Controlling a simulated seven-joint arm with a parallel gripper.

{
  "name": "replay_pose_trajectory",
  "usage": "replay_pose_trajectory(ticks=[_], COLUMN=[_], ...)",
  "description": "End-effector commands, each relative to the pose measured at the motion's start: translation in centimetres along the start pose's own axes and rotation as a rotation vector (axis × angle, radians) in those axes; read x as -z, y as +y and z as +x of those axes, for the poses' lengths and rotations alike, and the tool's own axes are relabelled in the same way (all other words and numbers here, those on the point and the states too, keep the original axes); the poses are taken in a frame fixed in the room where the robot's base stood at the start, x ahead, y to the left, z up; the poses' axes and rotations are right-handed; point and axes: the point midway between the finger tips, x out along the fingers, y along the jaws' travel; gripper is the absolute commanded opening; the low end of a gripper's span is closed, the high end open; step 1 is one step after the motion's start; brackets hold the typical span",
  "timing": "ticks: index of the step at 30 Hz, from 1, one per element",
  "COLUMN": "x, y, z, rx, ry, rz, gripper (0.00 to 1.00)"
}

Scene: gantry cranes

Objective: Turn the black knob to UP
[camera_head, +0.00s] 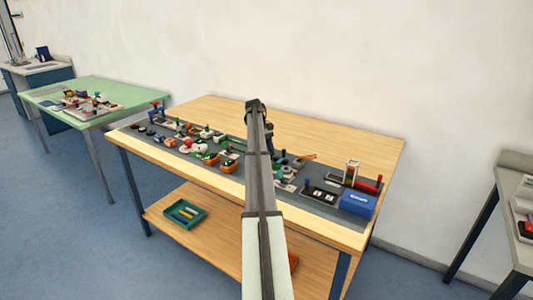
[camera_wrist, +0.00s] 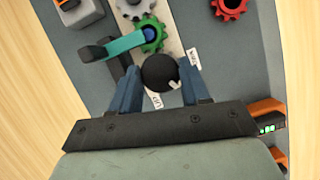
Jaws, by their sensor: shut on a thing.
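The black knob (camera_wrist: 158,73) is round and sits on a pale plate (camera_wrist: 176,42) in the wrist view. Its white pointer mark is at its lower right edge, between two white labels. One label (camera_wrist: 155,101), below the knob, seems to read UP. The other label (camera_wrist: 194,57) is at the knob's right; I cannot read it surely. My gripper (camera_wrist: 161,77) is shut on the knob, with one blue finger at each side. In the head view my arm hides the knob and most of the gripper.
Close to the knob are a green gear (camera_wrist: 153,36) and a teal lever (camera_wrist: 126,46) with a black end. A red gear (camera_wrist: 230,9) is at upper right. In the head view, many small devices crowd the grey mat on the wooden table (camera_head: 330,147); its back strip is clear.

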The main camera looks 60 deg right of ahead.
Motion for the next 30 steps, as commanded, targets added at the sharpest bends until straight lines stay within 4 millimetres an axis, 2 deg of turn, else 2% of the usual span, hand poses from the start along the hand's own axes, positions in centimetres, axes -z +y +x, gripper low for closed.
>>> replay_pose_trajectory(ticks=[21, 22, 30], x=[0.06, 0.06, 0.03], y=[0.06, 0.06, 0.05], z=[-0.03, -0.03, -0.01], rx=[0.026, 0.026, 0.027], ry=[0.002, 0.002, 0.001], rz=[0.066, 0.065, 0.065], gripper=[0.16, 0.48, 0.72])
